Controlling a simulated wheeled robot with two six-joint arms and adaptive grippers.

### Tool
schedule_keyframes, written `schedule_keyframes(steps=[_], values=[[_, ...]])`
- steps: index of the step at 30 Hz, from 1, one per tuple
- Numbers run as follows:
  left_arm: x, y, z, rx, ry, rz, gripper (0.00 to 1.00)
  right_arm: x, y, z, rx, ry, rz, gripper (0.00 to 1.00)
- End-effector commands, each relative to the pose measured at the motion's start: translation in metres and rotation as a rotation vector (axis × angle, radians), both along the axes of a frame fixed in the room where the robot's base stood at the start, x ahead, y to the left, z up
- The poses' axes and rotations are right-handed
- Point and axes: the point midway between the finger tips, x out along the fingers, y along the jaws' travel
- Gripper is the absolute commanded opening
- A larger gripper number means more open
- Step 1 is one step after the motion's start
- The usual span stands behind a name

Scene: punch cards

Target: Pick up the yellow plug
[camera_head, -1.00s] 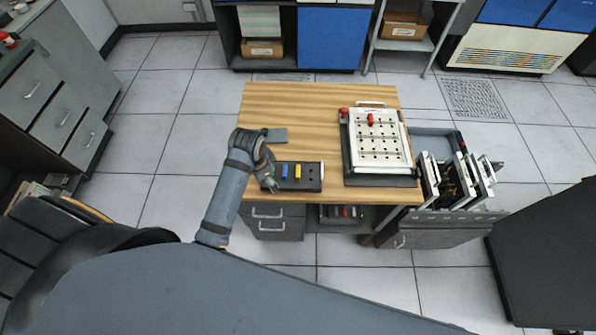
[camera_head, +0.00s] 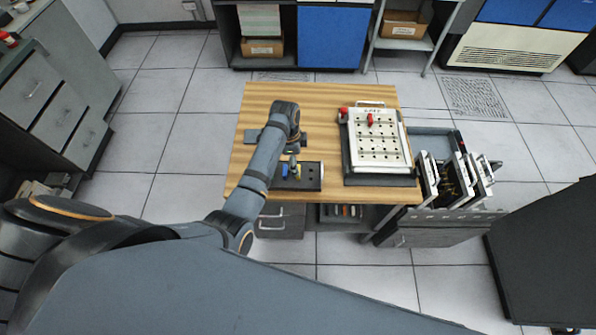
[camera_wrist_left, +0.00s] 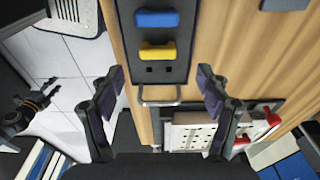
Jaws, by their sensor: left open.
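The yellow plug (camera_wrist_left: 157,53) sits in the dark plug block (camera_wrist_left: 180,70), beside the blue plug (camera_wrist_left: 157,19), in the left wrist view. My left gripper (camera_wrist_left: 160,78) is open and empty, with its fingers spread wide to either side. The yellow plug shows ahead of the gap between the fingertips, apart from them. In the head view, my left gripper (camera_head: 293,166) is over the block (camera_head: 310,178) and largely hides the yellow plug. A bit of the blue plug (camera_head: 285,170) shows beside it. My right gripper is not in view.
A white perforated board (camera_head: 378,140) with red plugs stands on the wooden table (camera_head: 330,95), right of the block. An open drawer with upright cards (camera_head: 455,178) is at the table's right.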

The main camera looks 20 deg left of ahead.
Motion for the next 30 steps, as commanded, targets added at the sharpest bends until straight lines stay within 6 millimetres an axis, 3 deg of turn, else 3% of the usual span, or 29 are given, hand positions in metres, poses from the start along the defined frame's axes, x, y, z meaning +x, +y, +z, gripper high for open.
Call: schedule_keyframes(steps=[5, 12, 20, 30], values=[[-0.001, -0.001, -0.009, 0.0, 0.004, 0.001, 0.76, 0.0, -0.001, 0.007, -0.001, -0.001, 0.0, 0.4], [-0.001, -0.005, -0.047, 0.001, 0.001, 0.001, 0.76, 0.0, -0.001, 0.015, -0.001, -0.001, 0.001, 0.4], [-0.001, -0.006, -0.052, 0.0, -0.001, 0.001, 0.76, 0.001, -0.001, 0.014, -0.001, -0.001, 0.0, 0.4], [-0.001, -0.006, -0.052, 0.0, 0.0, 0.001, 0.3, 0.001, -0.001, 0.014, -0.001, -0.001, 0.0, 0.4]])
